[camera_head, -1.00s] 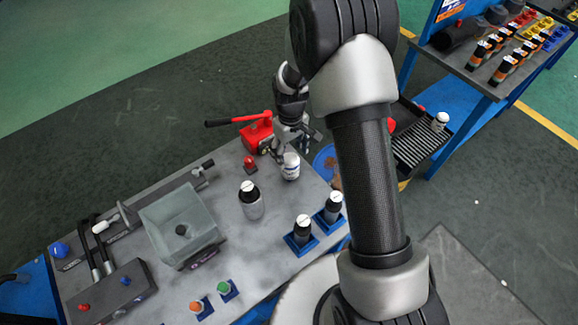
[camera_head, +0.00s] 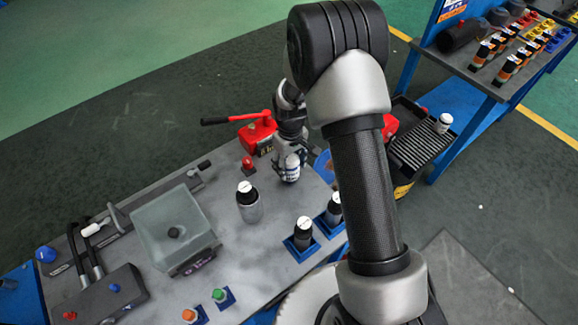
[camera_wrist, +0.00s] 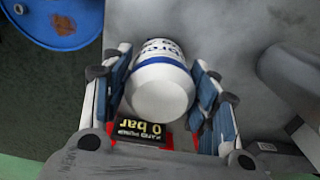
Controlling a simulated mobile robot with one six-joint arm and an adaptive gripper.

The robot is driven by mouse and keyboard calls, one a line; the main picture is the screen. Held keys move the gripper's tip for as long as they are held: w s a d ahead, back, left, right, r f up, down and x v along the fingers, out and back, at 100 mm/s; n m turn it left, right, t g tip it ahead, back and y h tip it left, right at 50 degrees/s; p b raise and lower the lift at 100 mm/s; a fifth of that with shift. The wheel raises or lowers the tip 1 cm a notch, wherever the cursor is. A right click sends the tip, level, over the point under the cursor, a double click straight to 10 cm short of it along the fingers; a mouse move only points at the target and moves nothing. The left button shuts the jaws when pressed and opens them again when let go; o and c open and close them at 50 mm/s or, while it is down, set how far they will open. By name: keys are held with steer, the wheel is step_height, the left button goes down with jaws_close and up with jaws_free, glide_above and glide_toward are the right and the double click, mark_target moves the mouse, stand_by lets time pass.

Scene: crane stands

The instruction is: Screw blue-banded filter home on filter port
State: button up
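The white filter with a blue band (camera_head: 289,174) stands upright near the far right part of the grey bench. My gripper (camera_head: 291,158) is over it from above, with its fingers down along its sides. In the wrist view the filter's white rounded end (camera_wrist: 160,92) lies between the two fingers (camera_wrist: 161,75). The fingers are spread, with a narrow gap showing beside the filter on the right; contact on the left is unclear. I cannot make out the filter port or what is under the filter.
A red hand pump (camera_head: 257,138) stands just behind the filter, and a small red knob (camera_head: 248,164) to its left. A dark-topped grey cylinder (camera_head: 249,205) stands nearer. Blue holders (camera_head: 302,246) line the right front edge. A clear box (camera_head: 172,232) sits at left.

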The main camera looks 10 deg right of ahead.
mark_target(290, 159)
steer(key=c, duration=0.7)
steer(key=shift+r+p, duration=1.35)
steer(key=shift+r, duration=0.65)
